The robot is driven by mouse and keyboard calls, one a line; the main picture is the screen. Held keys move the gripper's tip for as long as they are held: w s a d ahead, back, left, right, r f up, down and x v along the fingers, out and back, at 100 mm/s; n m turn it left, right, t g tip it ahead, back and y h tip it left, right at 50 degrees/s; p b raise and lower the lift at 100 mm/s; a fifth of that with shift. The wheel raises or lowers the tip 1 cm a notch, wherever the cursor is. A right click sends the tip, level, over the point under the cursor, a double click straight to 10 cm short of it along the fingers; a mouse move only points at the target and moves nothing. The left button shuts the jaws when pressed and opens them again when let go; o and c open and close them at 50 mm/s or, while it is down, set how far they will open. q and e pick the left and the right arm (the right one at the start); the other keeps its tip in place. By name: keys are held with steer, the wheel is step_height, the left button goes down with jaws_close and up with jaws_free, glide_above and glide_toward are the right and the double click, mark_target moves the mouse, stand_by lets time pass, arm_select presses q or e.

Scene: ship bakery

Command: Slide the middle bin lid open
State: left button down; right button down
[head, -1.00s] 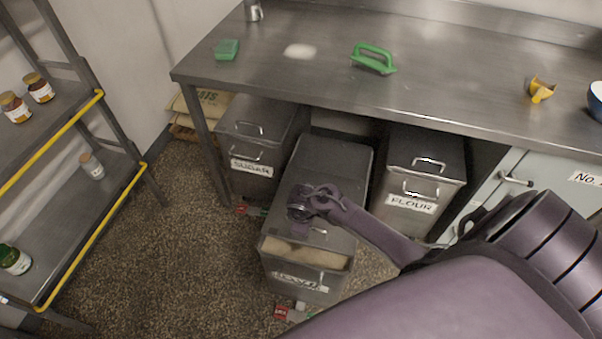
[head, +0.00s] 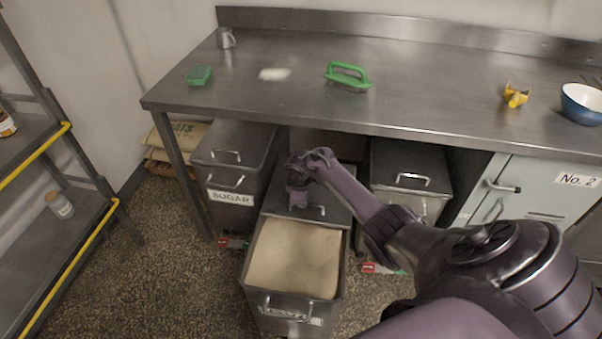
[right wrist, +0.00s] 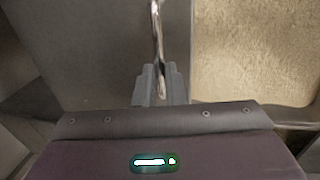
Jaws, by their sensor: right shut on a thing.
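The middle bin (head: 335,312) stands pulled out from under the steel table, between two other bins. Its grey lid (head: 337,193) is slid back towards the table, and a wide area of pale beige contents (head: 295,257) shows in front of it. My right gripper (head: 300,205) is at the lid's front handle. In the right wrist view its fingers are shut on the metal lid handle (right wrist: 157,35), with the lid (right wrist: 100,55) on the left and the contents (right wrist: 250,55) on the right. My left gripper is out of view.
The steel table (head: 430,85) overhangs the back of the bins. The sugar bin (head: 228,175) stands left and another lidded bin (head: 410,165) right. A shelf rack (head: 75,230) is at far left. Red-labelled items (head: 375,268) lie on the floor beside the middle bin.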

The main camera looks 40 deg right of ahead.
steer(key=c, duration=1.5)
jaws_free()
steer(key=r+p, duration=0.1)
steer(key=r, duration=0.4)
steer(key=s+a+r+p, duration=0.1)
steer(key=r, duration=0.1)
steer(key=shift+r+p, duration=0.3)
steer(key=shift+p, duration=0.05)
